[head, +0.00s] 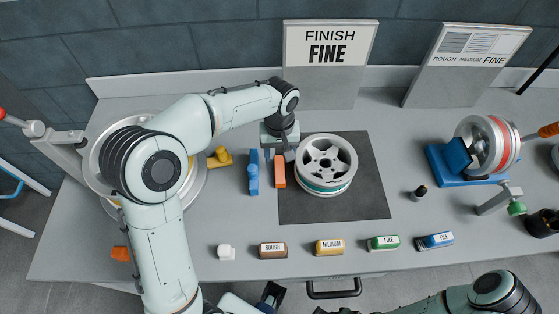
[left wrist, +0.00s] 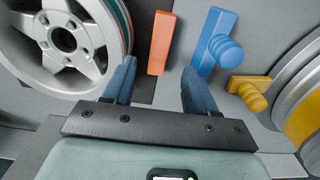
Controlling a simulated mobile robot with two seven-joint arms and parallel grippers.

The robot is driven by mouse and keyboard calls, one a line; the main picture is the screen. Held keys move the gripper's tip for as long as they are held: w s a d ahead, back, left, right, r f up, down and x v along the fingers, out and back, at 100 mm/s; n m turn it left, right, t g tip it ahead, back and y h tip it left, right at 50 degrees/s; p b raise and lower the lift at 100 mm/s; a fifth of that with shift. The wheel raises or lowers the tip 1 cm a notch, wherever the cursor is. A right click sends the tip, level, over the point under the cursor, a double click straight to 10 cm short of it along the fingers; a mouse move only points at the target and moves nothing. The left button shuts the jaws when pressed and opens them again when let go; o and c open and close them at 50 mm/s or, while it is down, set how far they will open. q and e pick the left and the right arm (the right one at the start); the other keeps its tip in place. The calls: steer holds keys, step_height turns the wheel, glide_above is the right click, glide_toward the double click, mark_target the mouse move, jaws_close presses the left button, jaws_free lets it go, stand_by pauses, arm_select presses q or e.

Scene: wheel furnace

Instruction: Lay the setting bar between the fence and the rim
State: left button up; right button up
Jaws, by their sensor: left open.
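The orange setting bar (head: 279,171) lies on the bench between the blue fence (head: 253,174) and the silver wheel rim (head: 327,165). The left wrist view shows the bar (left wrist: 161,42) with a gap on each side, apart from the fence (left wrist: 212,42) and the rim (left wrist: 75,40). My left gripper (head: 281,148) is over the bar's far end. Its two blue-grey fingers (left wrist: 158,75) are spread and empty, with the bar just beyond their tips. My right gripper (head: 271,295) shows partly at the bottom edge of the head view; its jaws are unclear.
The rim stands on a dark mat (head: 365,205). A yellow knobbed block (head: 220,157) sits left of the fence. Labelled blocks, such as the brown ROUGH one (head: 272,250), line the front edge. A blue stand with a wheel (head: 455,160) is at right.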

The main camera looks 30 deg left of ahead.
arm_select(q)
steer(key=shift+r, duration=1.95)
